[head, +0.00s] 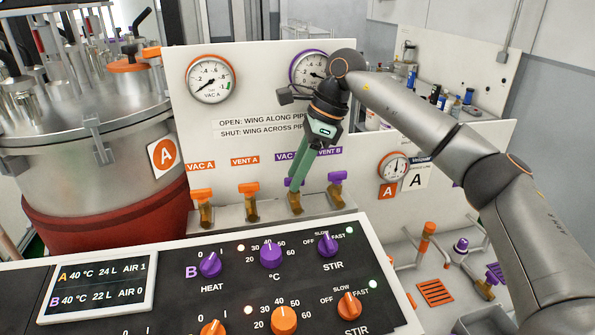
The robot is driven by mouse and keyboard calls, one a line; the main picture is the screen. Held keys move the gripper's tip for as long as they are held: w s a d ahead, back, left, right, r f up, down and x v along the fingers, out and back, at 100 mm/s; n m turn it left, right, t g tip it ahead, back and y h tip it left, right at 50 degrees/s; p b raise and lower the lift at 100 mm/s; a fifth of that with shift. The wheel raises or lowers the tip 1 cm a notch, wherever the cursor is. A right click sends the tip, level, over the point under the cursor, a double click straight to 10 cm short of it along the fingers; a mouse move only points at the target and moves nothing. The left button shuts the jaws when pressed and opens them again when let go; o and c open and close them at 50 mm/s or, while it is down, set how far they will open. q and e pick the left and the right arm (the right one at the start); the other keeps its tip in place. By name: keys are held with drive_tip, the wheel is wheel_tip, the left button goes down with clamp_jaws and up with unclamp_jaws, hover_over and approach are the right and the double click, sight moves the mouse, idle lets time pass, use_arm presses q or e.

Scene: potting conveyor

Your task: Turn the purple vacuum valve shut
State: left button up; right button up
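The purple VAC B valve (295,204) stands third in the row at the foot of the white panel, a brass body with a purple wing. Only a sliver of the wing shows, so I cannot tell whether it lies along or across the pipe. My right gripper (294,185) reaches down from above, its green fingertips at the wing and covering most of it. The fingers look close together, but whether they grip the wing is hidden. The purple-ringed gauge (304,69) above is partly covered by my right arm. My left gripper is out of view.
The purple VENT B valve (337,187) stands close on the right. Orange VENT A (251,203) and VAC A (204,208) valves stand to the left. A knob console (215,290) lies in front. The steel vessel (95,150) is at left. A panel sign (258,124) gives wing directions.

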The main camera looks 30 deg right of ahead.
drive_tip(key=v, duration=1.2)
drive_tip(key=shift+r, duration=0.25)
